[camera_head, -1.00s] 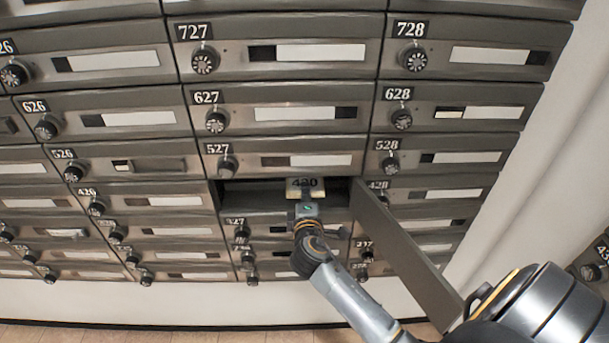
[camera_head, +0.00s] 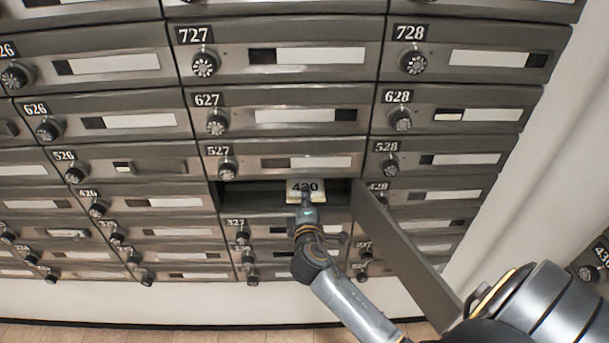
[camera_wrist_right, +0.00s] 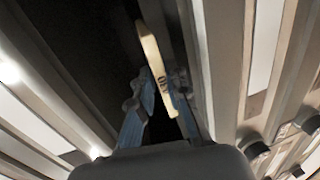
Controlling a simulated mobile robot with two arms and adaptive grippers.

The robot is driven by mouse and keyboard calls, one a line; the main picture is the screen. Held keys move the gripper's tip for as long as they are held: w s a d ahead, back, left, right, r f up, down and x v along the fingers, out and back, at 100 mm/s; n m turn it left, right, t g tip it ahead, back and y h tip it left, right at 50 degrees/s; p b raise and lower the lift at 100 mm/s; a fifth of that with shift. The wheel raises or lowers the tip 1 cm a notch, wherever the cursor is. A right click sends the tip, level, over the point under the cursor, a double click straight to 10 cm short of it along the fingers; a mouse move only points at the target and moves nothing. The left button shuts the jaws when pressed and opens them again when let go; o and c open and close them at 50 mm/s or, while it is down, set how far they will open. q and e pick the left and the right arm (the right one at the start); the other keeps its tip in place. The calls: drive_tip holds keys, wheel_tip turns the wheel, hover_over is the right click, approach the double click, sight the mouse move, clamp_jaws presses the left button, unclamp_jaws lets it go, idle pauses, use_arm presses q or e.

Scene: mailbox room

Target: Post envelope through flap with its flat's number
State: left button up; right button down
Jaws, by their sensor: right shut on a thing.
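A small cream envelope (camera_head: 303,186) with a dark printed number, which looks like 420, is held up at the mouth of an open compartment (camera_head: 245,194). My right gripper (camera_head: 304,203) is shut on its lower edge. The right wrist view shows the envelope (camera_wrist_right: 152,55) edge-on, pinched between the blue fingers of the gripper (camera_wrist_right: 162,97), with a dark opening beside it. The compartment lies below box 527, between 426 and 428. Its door (camera_head: 405,250) is swung open to the right. My left gripper is not in view.
Rows of numbered grey mailboxes with black dials and pale label strips fill the wall. Box 527 (camera_head: 285,148) is directly above the opening and box 327 (camera_head: 265,230) is below. The open door juts out just right of my right arm. A white wall (camera_head: 535,175) is at right.

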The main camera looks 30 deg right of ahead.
use_arm(q)
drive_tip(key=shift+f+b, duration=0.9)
drive_tip(key=shift+b, duration=0.05)
use_arm(e)
drive_tip(key=f+v, duration=0.1)
drive_tip(key=v, duration=0.7)
drive_tip(key=f+v, duration=0.2)
drive_tip(key=v, duration=0.7)
drive_tip(key=shift+s+a+f, duration=0.15)
drive_tip(key=shift+s+a, duration=0.05)
drive_tip(key=shift+s, duration=0.25)
